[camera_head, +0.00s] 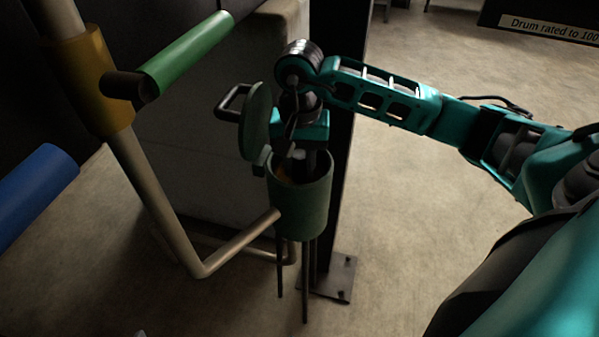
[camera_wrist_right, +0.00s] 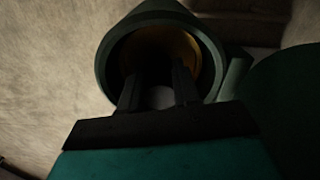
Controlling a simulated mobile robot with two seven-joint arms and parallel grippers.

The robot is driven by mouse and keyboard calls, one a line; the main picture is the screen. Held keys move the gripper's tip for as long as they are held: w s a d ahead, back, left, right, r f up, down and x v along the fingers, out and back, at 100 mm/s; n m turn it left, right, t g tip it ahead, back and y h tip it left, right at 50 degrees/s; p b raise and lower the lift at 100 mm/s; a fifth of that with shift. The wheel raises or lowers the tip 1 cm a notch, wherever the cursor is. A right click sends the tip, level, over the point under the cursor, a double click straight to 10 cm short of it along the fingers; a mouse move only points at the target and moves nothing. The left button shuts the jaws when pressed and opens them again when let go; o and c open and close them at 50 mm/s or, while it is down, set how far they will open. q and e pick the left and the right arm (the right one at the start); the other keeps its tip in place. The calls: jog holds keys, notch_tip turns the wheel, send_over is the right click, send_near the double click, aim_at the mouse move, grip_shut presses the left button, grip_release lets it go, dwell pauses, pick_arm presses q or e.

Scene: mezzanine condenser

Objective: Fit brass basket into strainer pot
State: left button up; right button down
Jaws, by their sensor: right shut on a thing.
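The strainer pot (camera_head: 303,208) is a dark green cylinder on thin legs, with its round lid (camera_head: 256,121) swung open on the left. It also shows in the right wrist view (camera_wrist_right: 109,56), mouth facing the camera. The brass basket (camera_wrist_right: 198,47) sits inside the pot's mouth, its curved wall just within the rim. Only a sliver of the basket (camera_head: 283,174) shows in the head view. My right gripper (camera_head: 297,158) reaches down into the mouth, shut on the basket; its fingers (camera_wrist_right: 158,86) show in the wrist view. The grip point and the basket's seating depth are hidden in shadow. My left gripper is out of view.
A bare pipe (camera_head: 160,190) with a yellow band (camera_head: 102,80) runs down the left and bends to the pot. A green pipe (camera_head: 188,54) and a blue pipe (camera_head: 35,190) jut in. A dark post (camera_head: 344,130) stands behind. Open floor (camera_head: 420,190) lies right.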

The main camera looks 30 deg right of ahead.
jog(key=shift+f, duration=1.25)
jog(key=shift+f+b, duration=0.15)
jog(key=shift+b, duration=0.25)
jog(key=c, duration=0.8)
grip_release()
